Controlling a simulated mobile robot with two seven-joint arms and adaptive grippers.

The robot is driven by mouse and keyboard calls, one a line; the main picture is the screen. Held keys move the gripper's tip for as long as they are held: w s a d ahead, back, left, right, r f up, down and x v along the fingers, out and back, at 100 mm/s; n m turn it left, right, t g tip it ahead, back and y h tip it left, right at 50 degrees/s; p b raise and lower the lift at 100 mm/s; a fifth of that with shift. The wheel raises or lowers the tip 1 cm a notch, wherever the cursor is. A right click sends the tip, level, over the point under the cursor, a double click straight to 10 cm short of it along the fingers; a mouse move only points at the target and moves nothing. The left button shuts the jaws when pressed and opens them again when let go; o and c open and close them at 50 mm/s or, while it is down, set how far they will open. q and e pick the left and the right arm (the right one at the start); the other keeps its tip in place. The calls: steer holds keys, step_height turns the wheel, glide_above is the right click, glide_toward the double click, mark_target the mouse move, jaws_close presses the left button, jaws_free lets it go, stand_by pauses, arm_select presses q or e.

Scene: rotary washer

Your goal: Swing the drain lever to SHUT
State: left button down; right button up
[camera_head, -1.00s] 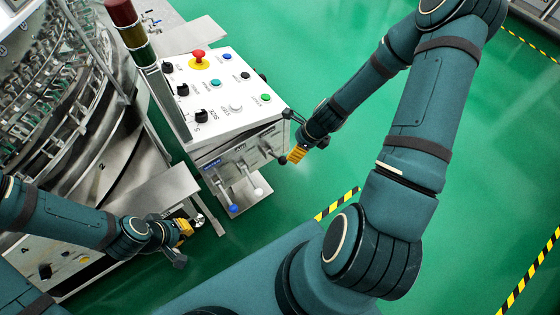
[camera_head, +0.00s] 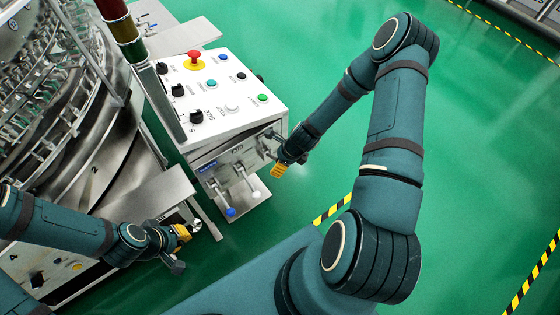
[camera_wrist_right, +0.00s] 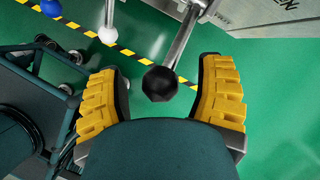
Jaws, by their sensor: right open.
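The control box (camera_head: 235,125) carries a row of levers on its front face. One has a blue knob (camera_head: 231,211), one a white knob (camera_head: 256,194), and the one furthest right has a black knob (camera_wrist_right: 160,83). I cannot read which lever is the drain lever. My right gripper (camera_head: 279,170) is open at that right end of the row. In the right wrist view the black knob and its metal rod sit between the spread yellow fingers (camera_wrist_right: 160,95), with gaps on both sides. In the head view the gripper hides this knob. My left gripper (camera_head: 182,233) is beside the machine's lower panel, its fingers unclear.
The rotary washer (camera_head: 80,130) fills the left side. A red stop button (camera_head: 194,55) and several knobs stand on the box top. A light tower (camera_head: 122,30) rises at its left edge. Green floor (camera_head: 330,60) to the right is clear.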

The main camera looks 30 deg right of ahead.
jaws_close()
